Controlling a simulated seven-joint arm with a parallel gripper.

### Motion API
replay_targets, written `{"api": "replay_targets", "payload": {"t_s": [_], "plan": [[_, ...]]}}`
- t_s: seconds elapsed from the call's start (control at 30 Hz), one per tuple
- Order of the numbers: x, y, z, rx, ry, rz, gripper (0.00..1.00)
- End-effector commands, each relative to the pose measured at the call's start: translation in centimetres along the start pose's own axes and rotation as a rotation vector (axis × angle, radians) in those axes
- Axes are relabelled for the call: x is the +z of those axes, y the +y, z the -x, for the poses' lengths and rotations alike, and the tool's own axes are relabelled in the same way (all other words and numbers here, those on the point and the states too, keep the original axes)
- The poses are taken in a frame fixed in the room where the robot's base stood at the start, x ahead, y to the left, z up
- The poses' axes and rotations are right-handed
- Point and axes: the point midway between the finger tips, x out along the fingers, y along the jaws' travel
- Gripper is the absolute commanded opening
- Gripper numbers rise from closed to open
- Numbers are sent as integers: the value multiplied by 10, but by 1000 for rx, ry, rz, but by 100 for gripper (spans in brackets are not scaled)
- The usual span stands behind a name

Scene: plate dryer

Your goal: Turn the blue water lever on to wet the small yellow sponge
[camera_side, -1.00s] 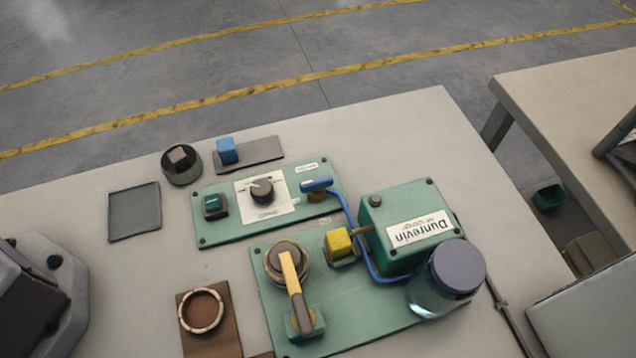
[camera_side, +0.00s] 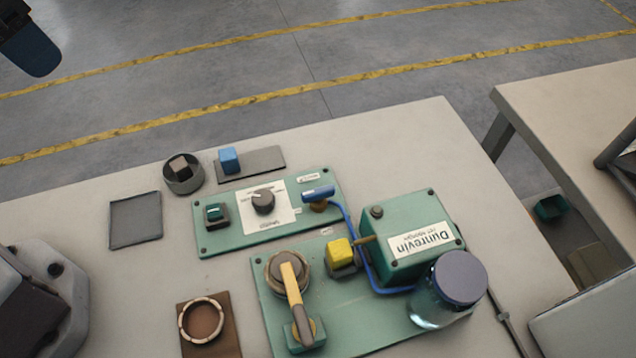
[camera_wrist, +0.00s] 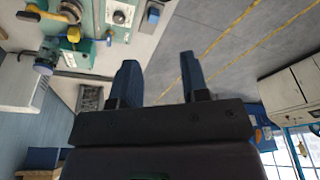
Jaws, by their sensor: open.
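The blue water lever (camera_side: 318,193) sits at the right end of the green control panel (camera_side: 230,237), lying roughly along the panel. A blue pipe runs from near it down around the green box. The small yellow sponge (camera_side: 341,250) sits on a dark holder beside the box, next to a short brass spout; it also shows in the wrist view (camera_wrist: 73,34). My gripper (camera_wrist: 160,75) is open and empty in the wrist view, its two blue fingers apart and well away from the panel. In the side view only a dark and blue tip of it shows at the top left corner.
A green Dunrevin box (camera_side: 404,225) and a purple-lidded jar (camera_side: 460,280) stand right of the sponge. A yellow-armed fixture (camera_side: 290,278) is left. A black knob (camera_side: 263,201), green button (camera_side: 216,213), blue block (camera_side: 229,159) and dark cup (camera_side: 183,185) are nearby.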

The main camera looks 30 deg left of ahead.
Motion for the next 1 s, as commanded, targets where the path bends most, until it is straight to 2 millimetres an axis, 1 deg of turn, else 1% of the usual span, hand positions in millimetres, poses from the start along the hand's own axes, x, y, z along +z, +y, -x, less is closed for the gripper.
{"api": "replay_targets", "payload": {"t_s": [0.03, 0.1, 0.17, 0.27, 0.3, 0.37, 0.4, 0.47, 0.5, 0.6, 0.7, 0.77, 0.87, 0.93, 1.0], "plan": [[-15, 12, -11, 9, -42, -46, 42], [-34, 28, -25, 17, -83, -100, 42], [-49, 43, -39, 23, -117, -146, 42], [-73, 70, -65, 30, -167, -224, 42], [-81, 82, -77, 33, -187, -255, 42], [-92, 101, -96, 36, -213, -302, 42], [-99, 114, -110, 38, -229, -333, 42], [-108, 134, -130, 40, -251, -378, 42], [-112, 147, -144, 41, -264, -406, 42], [-123, 176, -174, 45, -280, -467, 42], [-135, 196, -196, 50, -277, -509, 42], [-145, 202, -199, 54, -260, -519, 42], [-161, 207, -190, 62, -220, -526, 42], [-164, 208, -190, 63, -211, -532, 42], [-161, 207, -196, 63, -219, -538, 42]]}}
